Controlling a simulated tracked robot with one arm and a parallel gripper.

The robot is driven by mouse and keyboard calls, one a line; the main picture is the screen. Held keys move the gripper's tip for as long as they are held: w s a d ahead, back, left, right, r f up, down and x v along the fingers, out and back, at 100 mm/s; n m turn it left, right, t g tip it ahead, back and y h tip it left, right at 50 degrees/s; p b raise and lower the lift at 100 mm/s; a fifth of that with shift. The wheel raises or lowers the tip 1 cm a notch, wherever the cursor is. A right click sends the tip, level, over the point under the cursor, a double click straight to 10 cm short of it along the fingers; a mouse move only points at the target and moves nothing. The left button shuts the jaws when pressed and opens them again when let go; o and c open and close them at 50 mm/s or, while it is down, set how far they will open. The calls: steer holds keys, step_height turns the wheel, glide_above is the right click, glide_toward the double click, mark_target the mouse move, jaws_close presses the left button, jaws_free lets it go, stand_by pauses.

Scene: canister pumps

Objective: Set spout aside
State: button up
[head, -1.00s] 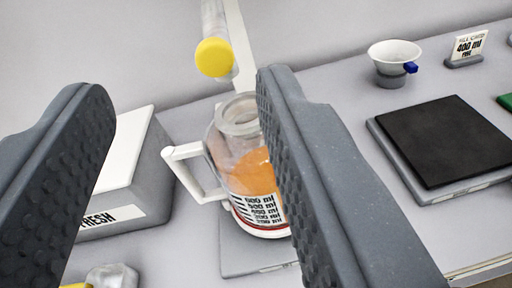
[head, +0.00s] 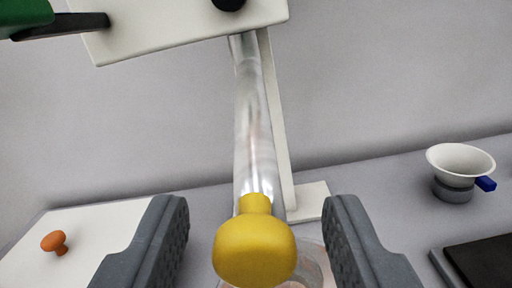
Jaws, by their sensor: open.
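The spout is a clear tube (head: 255,130) with a yellow knob (head: 254,250) at its near lower end. It hangs down from a white panel (head: 190,25) on a white stand. My gripper (head: 258,225) is open, with one finger on each side of the yellow knob. A gap shows between the knob and each finger, and nothing is held. The glass jug (head: 313,262) is mostly hidden behind the knob, below the tube.
A white lid with an orange knob (head: 54,242) lies at the lower left. A white funnel cup (head: 459,168) with a blue tab stands at the right, behind a black pad (head: 485,265). A green and black handle (head: 50,22) juts in at the upper left.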

mark_target(251, 118)
steer(key=shift+w, duration=1.15)
